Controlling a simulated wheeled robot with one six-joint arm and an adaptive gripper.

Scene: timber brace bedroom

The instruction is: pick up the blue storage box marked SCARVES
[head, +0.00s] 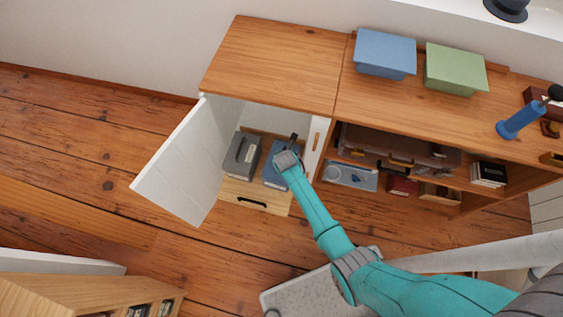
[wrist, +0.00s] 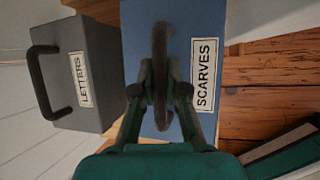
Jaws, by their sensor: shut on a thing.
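The blue storage box (head: 271,177) stands inside the open cabinet, partly hidden by my arm in the head view. In the wrist view the blue box (wrist: 188,45) fills the middle, its label (wrist: 204,75) reading SCARVES. My gripper (wrist: 160,92) is shut on the dark handle (wrist: 160,45) of this box, a finger on each side. In the head view my gripper (head: 288,155) is over the box. I cannot tell whether the box is raised off the surface under it.
A grey box (head: 242,156) marked LETTERS stands just left of the blue one. The open white door (head: 180,165) is on the left and the cabinet's right wall is close. A drawer front (head: 252,199) is below. Another blue box (head: 385,52) and a green box (head: 455,68) stand on top.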

